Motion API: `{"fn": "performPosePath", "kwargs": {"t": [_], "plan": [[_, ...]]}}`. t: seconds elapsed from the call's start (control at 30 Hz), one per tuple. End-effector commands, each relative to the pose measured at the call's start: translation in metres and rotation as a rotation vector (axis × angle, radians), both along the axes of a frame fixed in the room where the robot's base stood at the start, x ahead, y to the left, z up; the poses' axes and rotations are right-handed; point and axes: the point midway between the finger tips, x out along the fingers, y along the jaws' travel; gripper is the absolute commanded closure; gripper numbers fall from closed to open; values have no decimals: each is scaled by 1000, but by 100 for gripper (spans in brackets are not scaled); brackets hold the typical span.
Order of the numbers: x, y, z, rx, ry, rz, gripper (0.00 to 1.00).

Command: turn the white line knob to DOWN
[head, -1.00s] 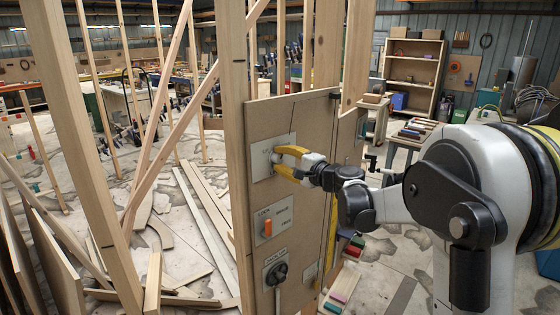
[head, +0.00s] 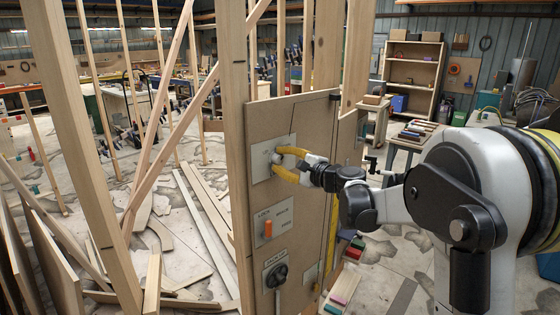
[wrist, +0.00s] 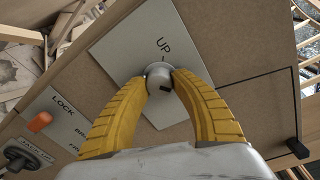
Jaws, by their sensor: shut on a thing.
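The white line knob (wrist: 158,74) sits on a pale label plate (wrist: 115,50) on the upright brown panel. It also shows in the head view (head: 275,158). My gripper (wrist: 159,84) is shut on the knob, with one yellow finger on each side of it. In the head view my gripper (head: 277,164) reaches the panel from the right. The word UP reads on the plate beyond the knob in the wrist view. A dark mark shows on the knob's face, towards the lower right. The rest of the plate's lettering is hidden behind my fingers.
Below the plate are an orange lock switch (head: 267,228) and a black rotary knob (head: 277,274) on the same panel (head: 310,130). Wooden posts (head: 235,120) stand close to the panel's left. A shelf (head: 412,75) stands far behind.

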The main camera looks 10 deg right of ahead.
Motion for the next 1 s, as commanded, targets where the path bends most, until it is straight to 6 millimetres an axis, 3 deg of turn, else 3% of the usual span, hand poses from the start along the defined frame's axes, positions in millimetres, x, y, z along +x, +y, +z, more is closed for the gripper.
{"fn": "performPosePath", "kwargs": {"t": [0.03,0.07,0.13,0.57,1.0], "plan": [[1,-1,1,3,-1,-3,100],[1,-1,1,3,-1,-3,67],[1,-1,1,3,-1,-3,46],[-8,-6,1,0,-1,-4,45],[-87,-51,8,1,-1,-5,45]]}}
